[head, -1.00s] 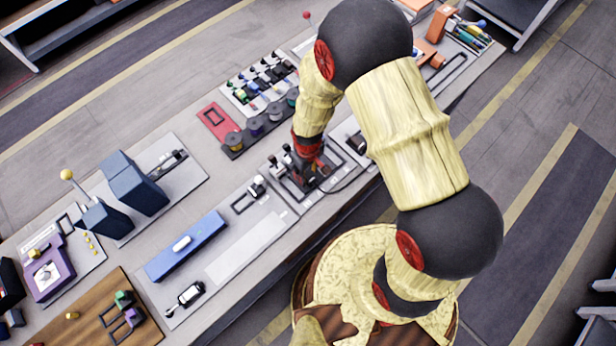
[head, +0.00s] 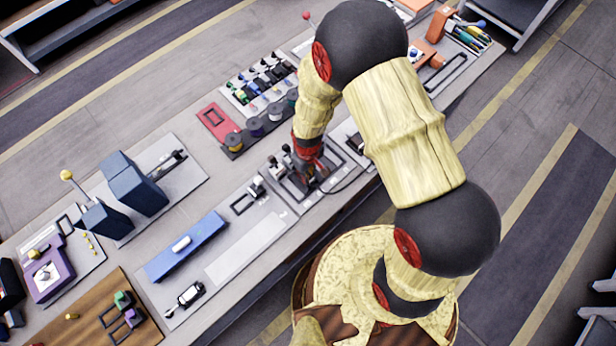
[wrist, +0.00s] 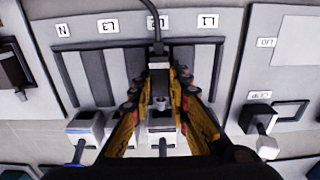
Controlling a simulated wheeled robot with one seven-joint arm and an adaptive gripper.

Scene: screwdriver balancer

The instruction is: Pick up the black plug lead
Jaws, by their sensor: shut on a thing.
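My gripper (wrist: 160,82) fills the middle of the wrist view, with its yellow-and-black fingers closed in on a dark plug. The black plug lead (wrist: 157,42) runs up from between the fingertips toward the top of the view. The fingers hide most of the plug body. In the head view my gripper (head: 307,172) is low over the dark-framed panel on the bench, and the lead (head: 348,182) curves off to its right. I cannot tell how far the plug is from the panel.
The framed panel (wrist: 92,80) has grey lanes with small white labels above them. A grey-and-white socket block (wrist: 85,125) stands at the lower left, and another (wrist: 163,126) shows between the fingers. A black part (wrist: 258,119) sits to the right. Spools (head: 255,127) stand behind my gripper in the head view.

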